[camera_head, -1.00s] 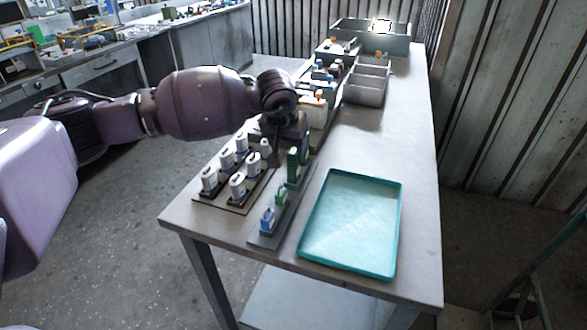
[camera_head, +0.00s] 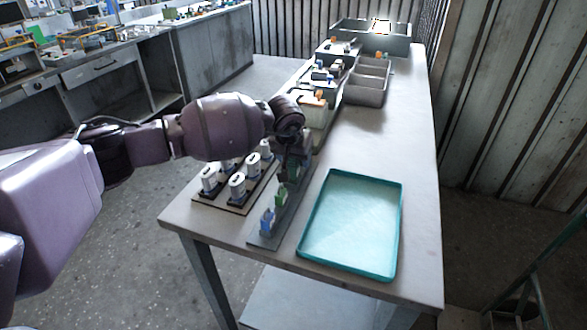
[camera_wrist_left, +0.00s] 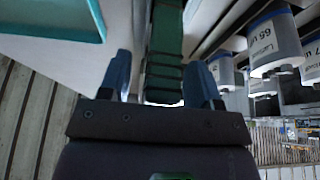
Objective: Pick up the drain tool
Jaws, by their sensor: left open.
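My left gripper (camera_head: 289,178) is over a dark narrow rack (camera_head: 266,238) on the table. In the left wrist view its two blue-tipped fingers (camera_wrist_left: 160,80) are apart, with a green ribbed tool (camera_wrist_left: 165,45) between them. I cannot tell whether they touch it. In the head view a small green piece (camera_head: 281,197) and a blue piece (camera_head: 267,221) stand upright in the rack, in front of the gripper. The gripper hides the rack's middle. No readable mark shows which piece is the drain tool. My right gripper is not in view.
A board of white labelled cylinders (camera_head: 237,187) stands left of the rack, close to the gripper. An empty teal tray (camera_head: 400,215) lies to the right. Grey bins (camera_head: 367,88) stand farther back. The table's right side is clear.

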